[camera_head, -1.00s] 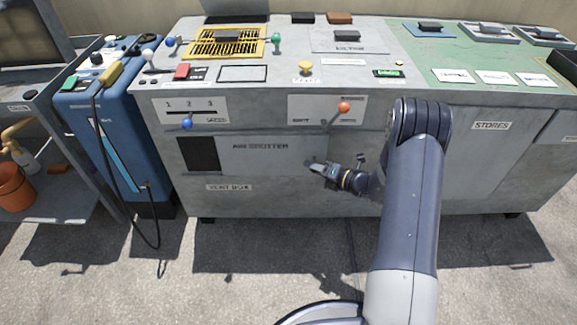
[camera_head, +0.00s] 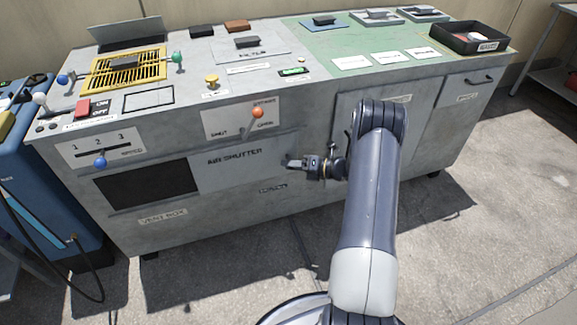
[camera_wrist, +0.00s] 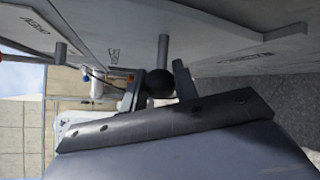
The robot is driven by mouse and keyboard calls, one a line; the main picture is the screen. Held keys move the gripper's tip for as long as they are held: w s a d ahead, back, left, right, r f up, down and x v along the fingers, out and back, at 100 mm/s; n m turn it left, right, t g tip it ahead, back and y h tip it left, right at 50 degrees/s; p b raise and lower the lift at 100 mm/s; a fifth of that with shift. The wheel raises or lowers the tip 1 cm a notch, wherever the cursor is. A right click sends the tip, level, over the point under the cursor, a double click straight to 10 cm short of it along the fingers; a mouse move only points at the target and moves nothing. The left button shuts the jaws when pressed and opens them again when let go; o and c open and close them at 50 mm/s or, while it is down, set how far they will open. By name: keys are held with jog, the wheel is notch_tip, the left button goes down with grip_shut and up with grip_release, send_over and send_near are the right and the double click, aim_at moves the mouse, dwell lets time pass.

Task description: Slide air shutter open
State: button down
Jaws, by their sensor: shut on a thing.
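The air shutter (camera_head: 235,168) is a flat grey panel on the cabinet's front, lettered AIR SHUTTER. A wide dark opening (camera_head: 148,186) shows to its left, above the VENT BOX label. My gripper (camera_head: 291,163) is at the right end of the panel. In the wrist view, a dark round knob (camera_wrist: 158,84) sits between the fingers of my gripper (camera_wrist: 159,90), which are shut on it. The knob's contact with the fingers is partly hidden in the head view.
An orange-tipped lever (camera_head: 257,112) stands above the shutter, beside SHUT and OPEN labels. A blue-knobbed slider (camera_head: 100,162) is at upper left. A cabinet door (camera_head: 425,115) is on the right. Open pavement (camera_head: 225,285) lies in front.

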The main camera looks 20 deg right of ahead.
jog(key=shift+d, duration=0.25)
jog(key=c, duration=1.1)
grip_release()
jog(key=shift+d, duration=0.1)
jog(key=p+v, duration=0.2)
jog(key=v, duration=0.8)
jog(key=shift+s+d+r+p, duration=0.15)
jog(key=shift+s+d+p, duration=0.1)
jog(key=shift+s+p, duration=0.1)
